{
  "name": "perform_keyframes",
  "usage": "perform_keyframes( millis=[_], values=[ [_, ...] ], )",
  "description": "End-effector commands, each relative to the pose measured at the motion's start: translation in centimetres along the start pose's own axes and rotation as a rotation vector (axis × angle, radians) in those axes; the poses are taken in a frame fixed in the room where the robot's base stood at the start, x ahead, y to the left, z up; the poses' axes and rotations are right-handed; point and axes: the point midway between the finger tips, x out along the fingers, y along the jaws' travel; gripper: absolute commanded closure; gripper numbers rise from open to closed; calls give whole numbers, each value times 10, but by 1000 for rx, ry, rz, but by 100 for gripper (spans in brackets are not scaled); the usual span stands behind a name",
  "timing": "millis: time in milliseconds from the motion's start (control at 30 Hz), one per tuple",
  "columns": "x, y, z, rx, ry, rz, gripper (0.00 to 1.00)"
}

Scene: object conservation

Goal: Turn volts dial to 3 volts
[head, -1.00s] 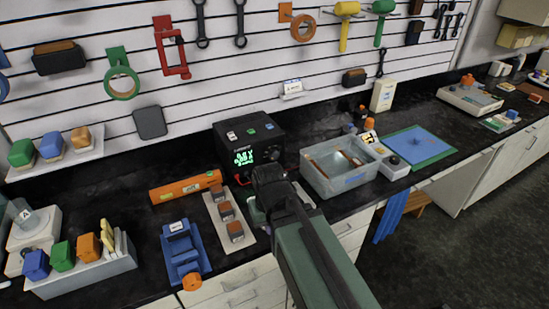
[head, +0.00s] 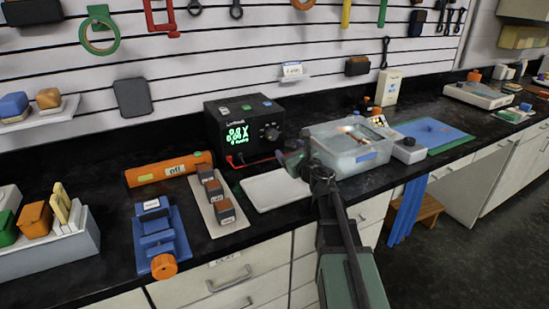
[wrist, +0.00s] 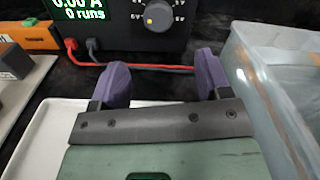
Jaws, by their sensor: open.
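The black power supply (head: 240,130) stands against the back wall with a green lit display. Its volts dial (head: 270,132) is a dark round knob on the right of the front panel. In the wrist view the dial (wrist: 158,14) is at the top, cut by the frame edge, with a yellow mark toward its lower left and small volt labels around it. The display there reads 0.00 A and 0 runs. My gripper (wrist: 162,72) has two purple fingers, apart and empty, below and in front of the dial, not touching it. It also shows in the head view (head: 287,155).
A clear bin (head: 345,158) stands close to the right of my gripper. A white tray (head: 275,190) lies beneath it. Red and dark leads (wrist: 125,64) run along the base of the supply. Dark blocks (head: 215,190) and a blue vise (head: 160,240) sit to the left.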

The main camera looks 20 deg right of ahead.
Motion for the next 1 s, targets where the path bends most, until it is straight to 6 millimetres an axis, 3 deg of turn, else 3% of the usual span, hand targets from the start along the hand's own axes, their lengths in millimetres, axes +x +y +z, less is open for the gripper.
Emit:
perform_keyframes(
  millis=[267,600,700,1000],
  values=[
    [13,0,2,-21,1,13,29],
    [89,1,2,-17,0,13,29],
    [104,1,2,-17,1,11,29],
    [108,3,2,-16,1,11,31]
  ],
)
